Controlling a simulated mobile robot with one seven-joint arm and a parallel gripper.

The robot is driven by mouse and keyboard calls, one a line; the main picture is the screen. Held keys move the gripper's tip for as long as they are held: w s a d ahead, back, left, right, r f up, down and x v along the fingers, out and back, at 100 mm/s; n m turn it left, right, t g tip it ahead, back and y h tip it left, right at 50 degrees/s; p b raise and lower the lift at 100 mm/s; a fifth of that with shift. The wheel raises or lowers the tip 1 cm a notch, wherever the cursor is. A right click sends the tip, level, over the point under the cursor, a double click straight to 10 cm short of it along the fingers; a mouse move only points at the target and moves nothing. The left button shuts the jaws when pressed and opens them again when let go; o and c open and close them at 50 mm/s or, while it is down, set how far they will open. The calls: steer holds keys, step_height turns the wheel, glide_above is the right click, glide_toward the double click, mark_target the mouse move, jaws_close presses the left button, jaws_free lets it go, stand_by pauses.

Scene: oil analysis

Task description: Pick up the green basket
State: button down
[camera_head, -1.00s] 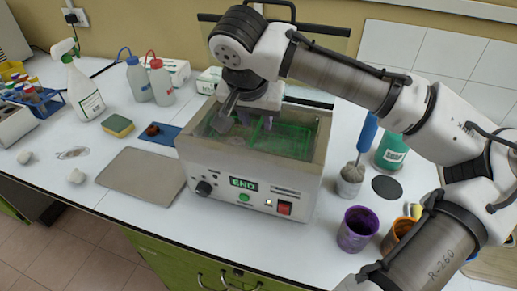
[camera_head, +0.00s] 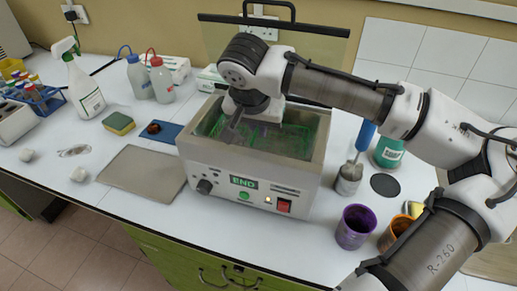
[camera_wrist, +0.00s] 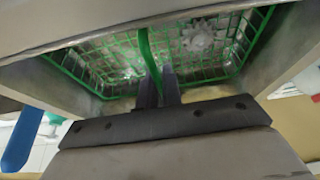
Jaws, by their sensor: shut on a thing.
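The green basket (camera_head: 293,141) is a wire mesh basket sitting inside the open tank of the white and grey bath (camera_head: 214,176). In the wrist view the basket (camera_wrist: 82,65) shows from above, with its green handle strip (camera_wrist: 146,50) running between my fingers. My gripper (camera_wrist: 158,88) is shut on that handle. In the head view my gripper (camera_head: 235,122) reaches down into the tank, and my wrist hides part of the basket. A pale gear-like part (camera_wrist: 197,38) lies in the basket.
The bath's lid (camera_head: 325,48) stands open behind the tank. A grey tray (camera_head: 143,174) lies to the left. A purple cup (camera_head: 355,227) and an orange cup (camera_head: 393,236) stand at right. A spray bottle (camera_head: 84,88) and wash bottles (camera_head: 161,80) stand at the back left.

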stand_by(0.4)
steer(key=shift+s+a+r+b, duration=0.1)
steer(key=shift+s+r+b, duration=0.1)
steer(key=shift+r+b, duration=0.25)
step_height(320, 180, up, 11)
steer(key=b, duration=0.1)
steer(key=s+a+b, duration=0.2)
steer(key=s+a, duration=0.1)
steer(key=s, duration=0.6)
steer(key=s+a+b, duration=0.3)
steer(key=s, duration=0.6)
steer(key=shift+s+f, duration=0.15)
steer(key=shift+s, duration=0.05)
